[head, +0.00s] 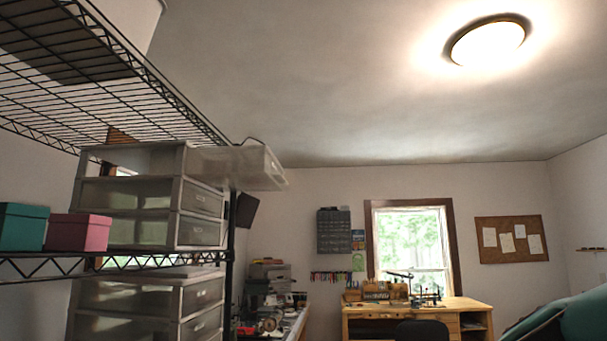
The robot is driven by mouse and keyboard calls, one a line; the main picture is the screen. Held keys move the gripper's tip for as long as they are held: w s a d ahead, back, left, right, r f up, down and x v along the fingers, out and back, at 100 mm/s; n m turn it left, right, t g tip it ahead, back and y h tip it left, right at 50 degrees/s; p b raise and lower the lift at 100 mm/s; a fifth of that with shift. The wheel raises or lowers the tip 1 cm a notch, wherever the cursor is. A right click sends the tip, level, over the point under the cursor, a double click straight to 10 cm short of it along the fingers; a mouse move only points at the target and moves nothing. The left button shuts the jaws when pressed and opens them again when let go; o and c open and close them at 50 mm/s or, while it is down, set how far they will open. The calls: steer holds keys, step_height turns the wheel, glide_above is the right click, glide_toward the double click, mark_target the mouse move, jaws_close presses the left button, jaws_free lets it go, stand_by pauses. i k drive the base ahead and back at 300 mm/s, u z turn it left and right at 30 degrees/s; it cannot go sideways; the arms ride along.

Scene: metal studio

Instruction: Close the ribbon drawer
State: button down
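A grey plastic drawer unit (130,195) stands on the wire shelf at the left. Its top drawer (240,167) is pulled far out to the right, past the shelf post. This drawer is translucent, and I cannot make out its contents or a label. The two drawers below it in that unit (202,201) (201,231) are shut. My gripper is not in view.
The black wire rack (120,262) has an upper shelf (100,85) above the unit. Teal (22,227) and pink (78,232) boxes stand left of it. Another drawer unit (150,300) is below. A wooden desk (400,315) stands at the back.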

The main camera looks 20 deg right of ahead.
mark_target(241, 168)
steer(key=z, duration=0.7)
steer(key=i, duration=1.4)
steer(key=u, duration=0.05)
